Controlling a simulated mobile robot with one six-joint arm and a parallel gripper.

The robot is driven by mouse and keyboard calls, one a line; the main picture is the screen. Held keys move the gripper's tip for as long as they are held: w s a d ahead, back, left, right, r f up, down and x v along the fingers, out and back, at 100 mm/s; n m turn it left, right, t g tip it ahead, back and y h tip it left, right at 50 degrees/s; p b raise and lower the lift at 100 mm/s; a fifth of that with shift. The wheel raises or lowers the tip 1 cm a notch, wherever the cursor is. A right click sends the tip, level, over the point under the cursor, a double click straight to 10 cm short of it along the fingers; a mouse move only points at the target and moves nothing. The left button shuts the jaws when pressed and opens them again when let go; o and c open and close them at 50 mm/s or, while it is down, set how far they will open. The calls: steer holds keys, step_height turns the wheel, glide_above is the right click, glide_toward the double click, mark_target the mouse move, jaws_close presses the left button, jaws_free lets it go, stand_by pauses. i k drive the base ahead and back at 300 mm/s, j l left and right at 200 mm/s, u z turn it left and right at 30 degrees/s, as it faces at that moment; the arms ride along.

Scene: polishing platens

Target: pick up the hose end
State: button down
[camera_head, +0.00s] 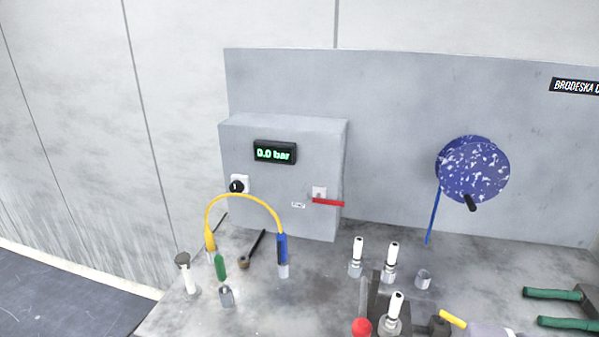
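A yellow hose (243,197) arches over the bench in front of the grey control box. Its right end is a blue sleeve (282,248) with a pale metal tip (283,271), pointing down and roughly upright. Its left end is a yellow sleeve (210,243), also pointing down. I cannot tell whether either end is fixed to the bench or only rests there. My gripper is not in view.
The grey box (290,215) has a 0.0 bar display (275,153), a black knob (237,186) and a red lever (328,202). A green-topped piece (220,267) and a metal fitting (227,296) stand near the hose. White-topped fittings (357,257) and a red ball (362,327) are right.

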mark_target(396, 301)
steer(key=i+j+z, duration=0.1)
steer(key=z, duration=0.35)
steer(key=i+j+z, duration=0.1)
steer(key=z, duration=0.35)
steer(key=j+z, duration=0.25)
steer(key=z, duration=0.2)
steer(key=j+z, duration=0.25)
steer(key=z, duration=0.2)
steer(key=j+z, duration=0.2)
steer(key=z, duration=0.25)
steer(key=i, duration=0.05)
